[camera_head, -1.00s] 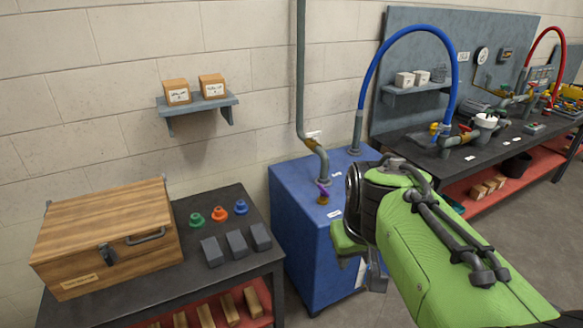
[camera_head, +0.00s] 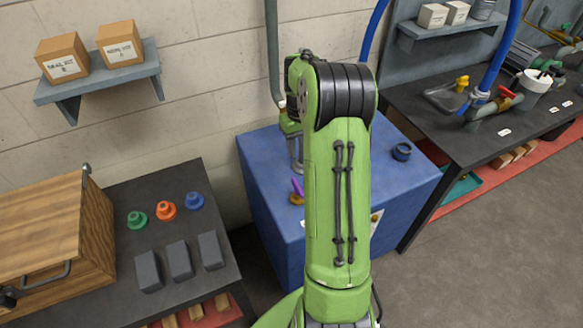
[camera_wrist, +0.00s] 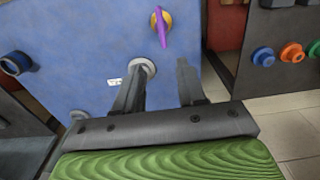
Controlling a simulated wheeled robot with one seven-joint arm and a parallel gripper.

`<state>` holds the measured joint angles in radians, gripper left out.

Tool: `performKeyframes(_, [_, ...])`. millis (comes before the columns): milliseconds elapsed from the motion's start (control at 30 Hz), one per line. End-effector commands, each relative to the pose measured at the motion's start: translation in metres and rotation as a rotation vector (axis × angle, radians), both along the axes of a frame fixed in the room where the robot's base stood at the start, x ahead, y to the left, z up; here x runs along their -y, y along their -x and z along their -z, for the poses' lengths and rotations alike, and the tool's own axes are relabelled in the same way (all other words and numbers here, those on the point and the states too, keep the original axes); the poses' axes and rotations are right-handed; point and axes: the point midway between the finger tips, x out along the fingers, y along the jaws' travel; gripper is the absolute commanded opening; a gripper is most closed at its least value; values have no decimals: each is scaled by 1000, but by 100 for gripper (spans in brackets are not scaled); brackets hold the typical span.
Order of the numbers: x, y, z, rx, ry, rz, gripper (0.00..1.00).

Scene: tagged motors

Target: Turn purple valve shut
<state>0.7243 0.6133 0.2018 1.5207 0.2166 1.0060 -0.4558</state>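The purple valve handle (camera_head: 297,187) sits on a brass base on top of the blue cabinet (camera_head: 265,165), just left of my green arm. In the wrist view the purple handle (camera_wrist: 161,27) shows at the top, lying across its yellow base, beyond my fingertips. My gripper (camera_wrist: 160,67) is open and empty, its two dark fingers apart, the left one in front of a pale round pipe flange (camera_wrist: 143,66). The handle is not between the fingers.
A grey vertical pipe (camera_head: 272,50) runs down the wall behind the cabinet, close to my arm. A dark ring (camera_head: 401,151) sits on the cabinet's right side. A black bench (camera_head: 130,190) with coloured knobs, grey blocks and a wooden box stands left. Another workbench (camera_head: 450,140) stands right.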

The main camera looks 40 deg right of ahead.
Motion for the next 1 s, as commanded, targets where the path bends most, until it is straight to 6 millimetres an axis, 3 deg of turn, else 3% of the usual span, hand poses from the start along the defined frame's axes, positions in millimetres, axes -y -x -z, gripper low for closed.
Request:
performKeyframes(167, [-1,1,32,-4,-4,-1,40])
performKeyframes(600, [-2,1,138,-3,-3,0,40])
performKeyframes(767, [-2,1,154,-1,0,0,40])
performKeyframes(1000, [-2,1,155,0,0,0,40])
